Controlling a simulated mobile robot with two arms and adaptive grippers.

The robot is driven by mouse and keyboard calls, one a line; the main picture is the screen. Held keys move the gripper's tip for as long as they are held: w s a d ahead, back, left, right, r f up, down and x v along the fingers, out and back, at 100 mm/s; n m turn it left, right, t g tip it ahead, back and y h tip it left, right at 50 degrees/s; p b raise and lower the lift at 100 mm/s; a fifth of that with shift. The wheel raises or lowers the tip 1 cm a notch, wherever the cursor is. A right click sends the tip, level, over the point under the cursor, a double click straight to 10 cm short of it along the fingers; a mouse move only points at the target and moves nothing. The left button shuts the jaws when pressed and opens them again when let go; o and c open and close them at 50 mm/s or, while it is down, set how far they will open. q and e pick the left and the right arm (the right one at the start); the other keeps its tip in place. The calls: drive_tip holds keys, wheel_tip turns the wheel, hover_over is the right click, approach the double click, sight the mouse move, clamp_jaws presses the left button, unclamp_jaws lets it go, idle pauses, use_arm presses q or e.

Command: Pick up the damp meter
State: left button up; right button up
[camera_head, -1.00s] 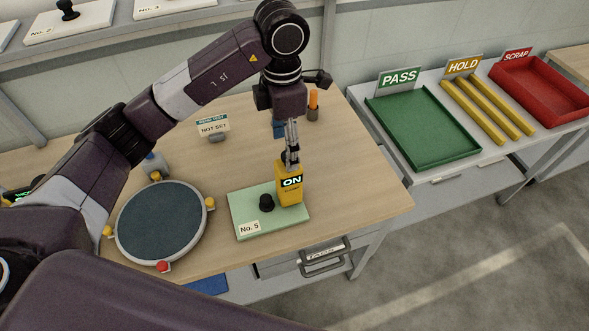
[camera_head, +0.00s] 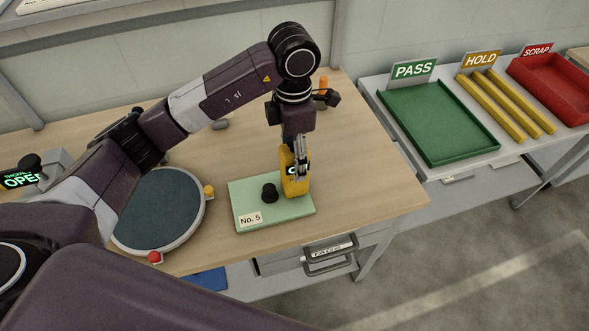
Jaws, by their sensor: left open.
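The damp meter is most likely the yellow device (camera_head: 294,186) with a small dark display, standing upright on the light green plate marked No. 5 (camera_head: 245,207). My left gripper (camera_head: 299,172) reaches down from above at the meter's upper part, with its fingers overlapping the top and display in the picture. It is open, and the fingers hide part of the display. I cannot tell whether they touch the meter. My right gripper is not in view.
A black knob (camera_head: 269,193) stands on the plate close left of the meter. A round dark-topped disc (camera_head: 160,210) lies further left. A green PASS tray (camera_head: 438,125), yellow HOLD rails (camera_head: 505,103) and a red SCRAP tray (camera_head: 550,88) are at right. The wooden bench (camera_head: 365,165) is clear right of the plate.

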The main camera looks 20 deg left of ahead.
sight(291, 189)
use_arm(q)
wheel_tip(291, 189, down, 4)
drive_tip(key=shift+w+f+p, duration=0.1)
drive_tip(key=shift+f+p, duration=0.05)
drive_tip(key=shift+p, duration=0.95)
drive_tip(key=shift+f, duration=0.35)
drive_tip(key=shift+c, duration=0.4)
drive_tip(key=c, duration=1.5)
drive_tip(key=shift+w+r, duration=0.1)
clamp_jaws()
drive_tip(key=shift+r, duration=0.1)
